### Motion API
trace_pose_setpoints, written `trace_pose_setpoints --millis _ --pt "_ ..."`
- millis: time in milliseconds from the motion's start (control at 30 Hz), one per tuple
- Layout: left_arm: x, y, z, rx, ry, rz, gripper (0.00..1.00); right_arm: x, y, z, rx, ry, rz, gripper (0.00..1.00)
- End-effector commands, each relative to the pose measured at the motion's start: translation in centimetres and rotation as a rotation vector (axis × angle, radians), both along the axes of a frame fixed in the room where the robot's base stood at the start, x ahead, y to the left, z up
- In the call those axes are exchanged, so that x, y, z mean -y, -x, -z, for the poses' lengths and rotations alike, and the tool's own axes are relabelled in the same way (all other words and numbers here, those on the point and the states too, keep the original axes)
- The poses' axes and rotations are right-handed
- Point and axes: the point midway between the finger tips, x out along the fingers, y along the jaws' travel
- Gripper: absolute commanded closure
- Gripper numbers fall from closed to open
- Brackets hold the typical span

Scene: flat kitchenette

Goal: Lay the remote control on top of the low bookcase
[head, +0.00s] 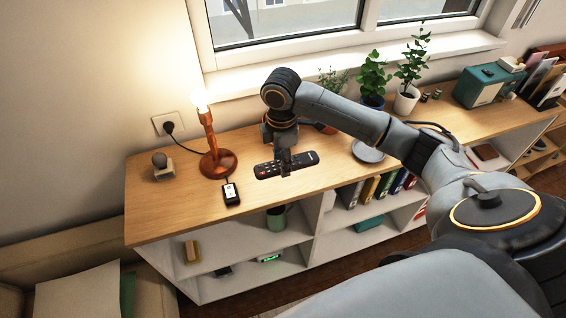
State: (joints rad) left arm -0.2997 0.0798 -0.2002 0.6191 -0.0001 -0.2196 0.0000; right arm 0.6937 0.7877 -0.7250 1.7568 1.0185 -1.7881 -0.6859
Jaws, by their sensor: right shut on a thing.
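The black remote control (303,159) is in the head view, above the wooden top of the low bookcase (160,216). My right gripper (285,160) points down and is shut on the remote near its middle. The remote lies roughly level; whether it touches the top or hangs just above it, I cannot tell. My right arm reaches in from the right and hides part of the bookcase top. My left gripper is not in view.
A lit orange lamp (216,163) and a small black device (231,194) stand left of the remote. A grey plate (368,151) and potted plants (373,77) are to the right. A small ornament (162,167) sits far left. Bare wood lies at the front left.

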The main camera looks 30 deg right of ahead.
Motion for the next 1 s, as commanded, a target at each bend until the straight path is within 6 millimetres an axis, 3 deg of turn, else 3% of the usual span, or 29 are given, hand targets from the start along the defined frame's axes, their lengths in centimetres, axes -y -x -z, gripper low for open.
trace_pose_setpoints --millis 300,467,700,1000 --pt "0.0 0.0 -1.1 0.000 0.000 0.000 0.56 2.4 -3.5 4.9 -0.001 -0.001 0.002 0.91" --pt "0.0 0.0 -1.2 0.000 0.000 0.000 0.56 2.9 -4.1 5.7 0.000 0.000 0.001 0.91" --pt "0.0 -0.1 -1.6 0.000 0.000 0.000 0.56 3.0 -4.2 8.8 0.000 0.000 0.000 0.91" --pt "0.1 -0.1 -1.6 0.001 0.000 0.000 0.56 3.0 -4.2 9.1 0.001 0.000 0.000 0.91"
